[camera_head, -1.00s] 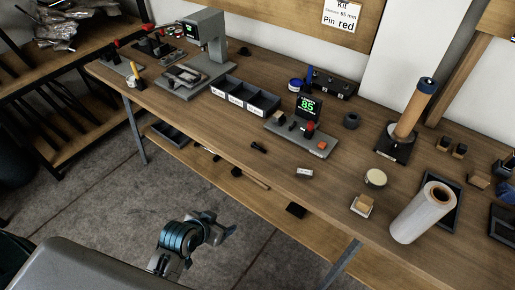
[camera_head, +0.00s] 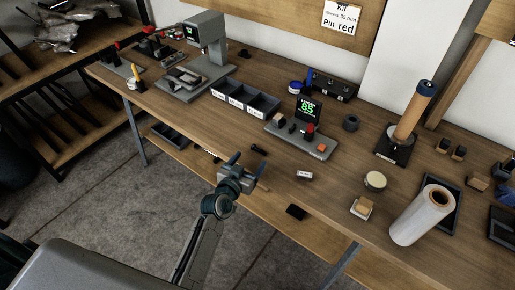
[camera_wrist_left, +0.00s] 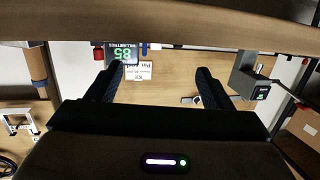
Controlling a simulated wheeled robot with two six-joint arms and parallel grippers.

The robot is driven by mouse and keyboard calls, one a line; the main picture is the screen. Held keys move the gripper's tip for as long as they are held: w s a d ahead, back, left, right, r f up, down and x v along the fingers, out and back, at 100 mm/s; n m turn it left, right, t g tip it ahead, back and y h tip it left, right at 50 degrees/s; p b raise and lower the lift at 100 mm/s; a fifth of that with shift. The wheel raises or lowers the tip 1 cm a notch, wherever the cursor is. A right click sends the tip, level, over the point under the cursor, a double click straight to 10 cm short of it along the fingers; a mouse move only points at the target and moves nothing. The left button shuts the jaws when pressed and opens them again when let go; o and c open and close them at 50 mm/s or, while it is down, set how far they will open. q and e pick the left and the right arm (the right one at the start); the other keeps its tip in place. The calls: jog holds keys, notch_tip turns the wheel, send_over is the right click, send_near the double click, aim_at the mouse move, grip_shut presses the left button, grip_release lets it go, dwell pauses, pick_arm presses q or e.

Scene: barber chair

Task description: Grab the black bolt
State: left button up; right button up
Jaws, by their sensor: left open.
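The black bolt (camera_head: 258,149) lies on the wooden workbench (camera_head: 225,133) near its front edge, in front of the open-topped bins. My left gripper (camera_head: 247,163) is open and empty, just in front of the bench edge, with its fingers pointing towards the bench and the bolt a little beyond them. In the left wrist view the two dark fingers (camera_wrist_left: 156,76) are spread apart with nothing between them. I cannot make out the bolt in that view. My right gripper is not in view.
A grey fixture with a green "85" display (camera_head: 308,107) stands behind and right of the bolt. Labelled bins (camera_head: 245,97) stand behind it. A small white labelled piece (camera_head: 304,175) lies to the right. The bench around the bolt is clear.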

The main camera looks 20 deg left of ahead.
aim_at(255, 156)
pick_arm(q)
jog(key=x, duration=0.6)
jog(key=shift+w+a+f+p, duration=0.2)
jog(key=shift+a+f+p, duration=0.1)
jog(key=shift+f+p, duration=0.1)
jog(key=shift+s+r, duration=0.1)
jog(key=c, duration=0.9)
